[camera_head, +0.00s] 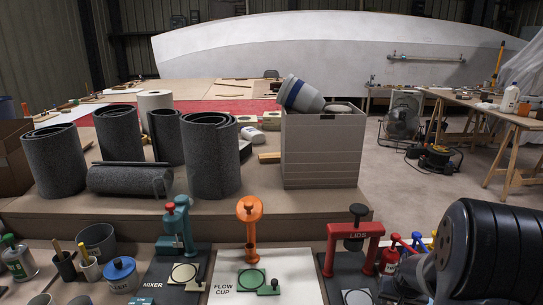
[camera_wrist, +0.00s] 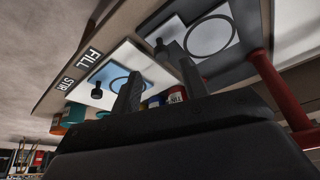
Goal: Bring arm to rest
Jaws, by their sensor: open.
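My gripper (camera_wrist: 158,88) shows in the wrist view with its two dark fingers apart and nothing seen between them. It is near a bench with white and dark plates marked with circles; the view is tilted and I cannot tell the exact gap. In the head view, a dark rounded part of my arm (camera_head: 485,250) fills the lower right and hides what is behind it. The fingers cannot be made out in that view.
The bench holds a teal mixer press (camera_head: 176,228), an orange flow cup stand (camera_head: 250,230) and a red lids press (camera_head: 354,238). A red post (camera_wrist: 283,98) stands close right of the fingers.

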